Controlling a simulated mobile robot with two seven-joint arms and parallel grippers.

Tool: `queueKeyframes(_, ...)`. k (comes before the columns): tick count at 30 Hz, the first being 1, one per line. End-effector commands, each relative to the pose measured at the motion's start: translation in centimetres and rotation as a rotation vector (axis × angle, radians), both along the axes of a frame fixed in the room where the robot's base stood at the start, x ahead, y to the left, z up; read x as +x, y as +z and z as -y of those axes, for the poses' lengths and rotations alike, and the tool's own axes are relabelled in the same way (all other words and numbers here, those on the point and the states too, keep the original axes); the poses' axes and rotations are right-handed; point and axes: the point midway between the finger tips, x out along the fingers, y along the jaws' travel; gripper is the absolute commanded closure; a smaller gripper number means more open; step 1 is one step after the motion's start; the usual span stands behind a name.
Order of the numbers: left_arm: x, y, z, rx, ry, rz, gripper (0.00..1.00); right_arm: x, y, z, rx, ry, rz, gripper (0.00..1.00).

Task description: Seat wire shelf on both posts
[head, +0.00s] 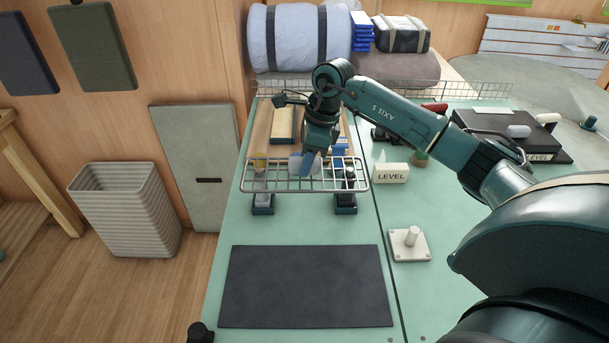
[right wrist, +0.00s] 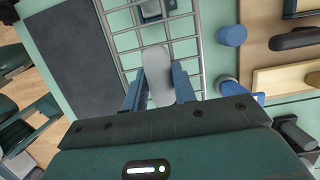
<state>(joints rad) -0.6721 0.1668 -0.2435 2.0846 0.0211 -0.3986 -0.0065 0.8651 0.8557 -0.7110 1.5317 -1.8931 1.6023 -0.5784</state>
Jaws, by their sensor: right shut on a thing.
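The wire shelf (head: 300,191) is a silver wire grid, roughly level in the head view. It shows behind my right fingers in the right wrist view (right wrist: 110,22). My right gripper (head: 306,163) is shut on the shelf's pale grip block (right wrist: 158,75) near its middle. Two dark posts stand at the shelf's ends: the left post (head: 262,204) and the right post (head: 345,204). Their lower parts show below the shelf's front wire. I cannot tell whether the shelf touches or rests on either post. My left gripper is not in view.
A dark mat (head: 305,285) lies in front on the green table. A white peg plate (head: 409,244) and the LEVEL block (head: 391,173) are to the right. A wooden board (head: 262,125) with items lies behind the shelf. A ribbed bin (head: 125,210) stands on the floor.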

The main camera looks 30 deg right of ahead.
Motion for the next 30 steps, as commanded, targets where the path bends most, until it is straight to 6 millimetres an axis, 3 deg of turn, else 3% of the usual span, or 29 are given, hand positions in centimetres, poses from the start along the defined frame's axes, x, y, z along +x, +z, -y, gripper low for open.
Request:
queueKeyframes(8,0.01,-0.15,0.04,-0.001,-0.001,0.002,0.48,0.01,-0.21,0.00,0.000,0.000,0.000,1.00)
queueKeyframes(9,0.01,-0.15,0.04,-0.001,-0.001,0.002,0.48,0.00,-0.21,0.01,0.000,0.000,0.000,0.72)
queueKeyframes(18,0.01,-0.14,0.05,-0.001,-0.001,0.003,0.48,0.00,-0.22,0.00,0.000,0.000,0.000,0.48)
queueKeyframes(30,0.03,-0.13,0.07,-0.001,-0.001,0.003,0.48,-0.02,-0.25,0.00,0.000,0.000,-0.001,0.48)
